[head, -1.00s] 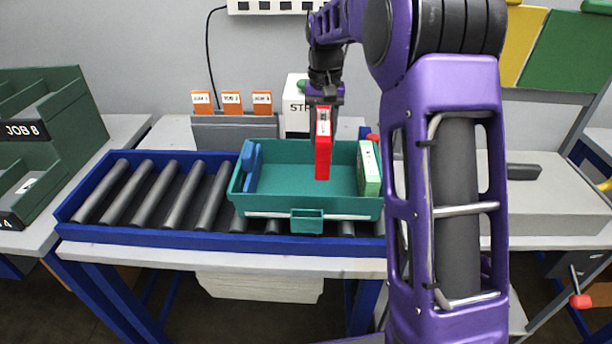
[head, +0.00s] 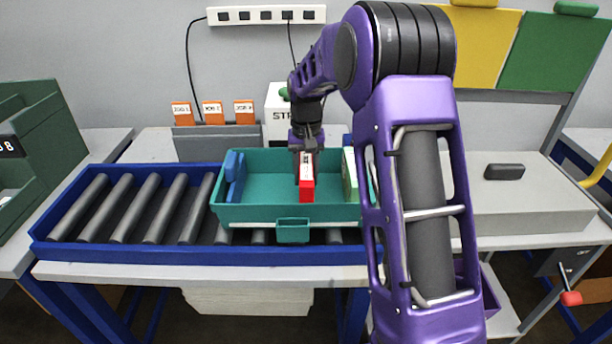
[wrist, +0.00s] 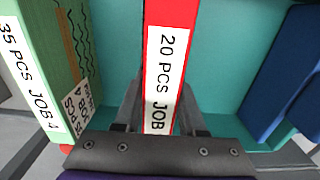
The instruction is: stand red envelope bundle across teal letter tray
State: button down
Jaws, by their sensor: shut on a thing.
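The red envelope bundle (head: 306,182) is upright in my gripper (head: 306,148), inside the teal letter tray (head: 265,212), right of its middle. In the wrist view the red bundle (wrist: 172,60) has a white label reading "20 PCS JOB", and my gripper's fingers (wrist: 160,110) are shut on its two sides. The tray's teal floor (wrist: 225,60) shows on the bundle's right. I cannot tell whether the bundle's bottom touches the floor. A green bundle (head: 349,172) stands at the tray's right end and a blue bundle (head: 235,176) at its left end.
The tray sits on a blue-framed roller conveyor (head: 130,205). Behind it are a grey rack with orange job cards (head: 213,112) and a white box (head: 280,112). Inside the tray, there is free room between the blue and red bundles, and a narrower gap by the green one.

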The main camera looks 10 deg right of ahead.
jog(key=shift+c, duration=2.4)
grip_release()
jog(key=shift+f, duration=0.1)
notch_tip(320, 180, up, 12)
jog(key=shift+r+p, duration=0.15)
jog(key=shift+p, duration=0.9)
